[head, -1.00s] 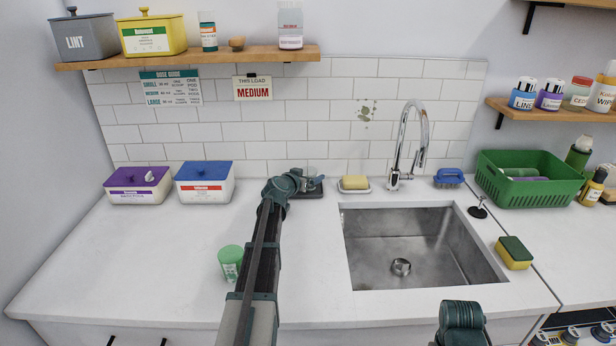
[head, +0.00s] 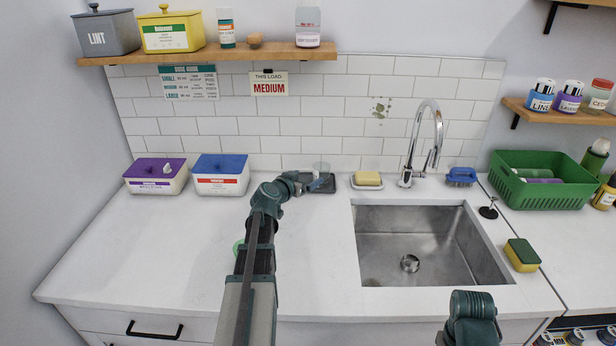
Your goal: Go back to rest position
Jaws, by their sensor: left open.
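My left gripper (head: 318,183) is open at the back of the counter, left of the sink. It is beside a clear cup (head: 321,170) that stands on a small dark pad (head: 324,188). The gripper partly covers both, and I cannot tell whether it touches the cup. My left arm reaches up from the bottom of the view. Only a rounded teal part of my right arm shows at the lower right, and its gripper is out of view.
A green-lidded container (head: 238,247) is mostly hidden behind my left arm. Purple-lidded (head: 157,184) and blue-lidded (head: 221,184) tubs stand at the back left. The sink (head: 420,262), a sponge (head: 522,255) and a green basket (head: 545,199) are to the right. The left counter is clear.

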